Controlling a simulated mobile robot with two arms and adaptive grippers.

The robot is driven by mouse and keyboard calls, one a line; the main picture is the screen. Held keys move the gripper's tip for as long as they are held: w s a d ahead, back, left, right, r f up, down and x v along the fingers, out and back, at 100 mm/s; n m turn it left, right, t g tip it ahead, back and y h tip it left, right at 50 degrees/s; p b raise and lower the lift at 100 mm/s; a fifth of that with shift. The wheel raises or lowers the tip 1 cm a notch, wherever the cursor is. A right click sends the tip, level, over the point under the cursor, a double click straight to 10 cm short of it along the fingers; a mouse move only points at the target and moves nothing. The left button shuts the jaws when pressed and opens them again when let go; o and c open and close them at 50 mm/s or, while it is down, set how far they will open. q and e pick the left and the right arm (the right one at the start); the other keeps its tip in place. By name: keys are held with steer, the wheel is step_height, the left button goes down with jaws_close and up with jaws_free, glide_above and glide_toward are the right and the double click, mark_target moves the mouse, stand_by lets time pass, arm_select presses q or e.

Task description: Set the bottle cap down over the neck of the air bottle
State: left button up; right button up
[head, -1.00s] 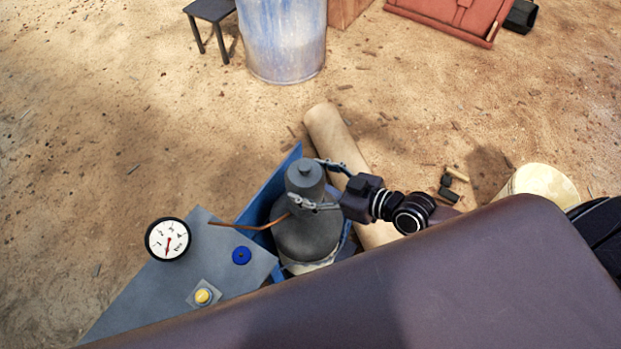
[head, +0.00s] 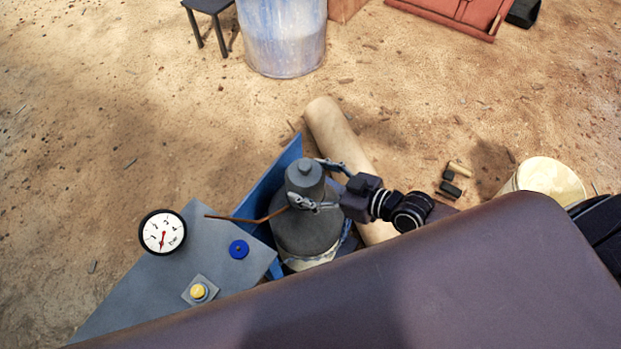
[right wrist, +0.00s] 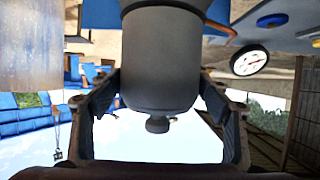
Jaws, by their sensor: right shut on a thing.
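The bottle cap (head: 304,178) is a dark grey cylinder with a small knob on top. My right gripper (head: 312,184) reaches in from the right and is shut on the cap, one finger on each side. The air bottle (head: 305,232) is dark grey and stands upright below the cap, which hides its neck. I cannot tell whether the cap rests on the bottle. In the right wrist view, which looks upside down, the cap (right wrist: 160,62) sits between the fingers (right wrist: 162,95), knob downward in the picture. My left gripper is not in view.
A grey panel (head: 155,285) with a gauge (head: 162,232), blue knob (head: 239,249) and yellow button (head: 198,291) lies left of the bottle. A thin copper pipe (head: 235,219) runs toward the bottle. A blue plate (head: 275,180) stands behind it. A tan roll (head: 335,130) lies beyond.

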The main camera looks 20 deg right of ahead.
steer(key=o, duration=1.5)
steer(key=shift+r, duration=0.1)
steer(key=shift+s, duration=0.1)
steer(key=shift+v, duration=5.9)
steer(key=shift+d, duration=0.1)
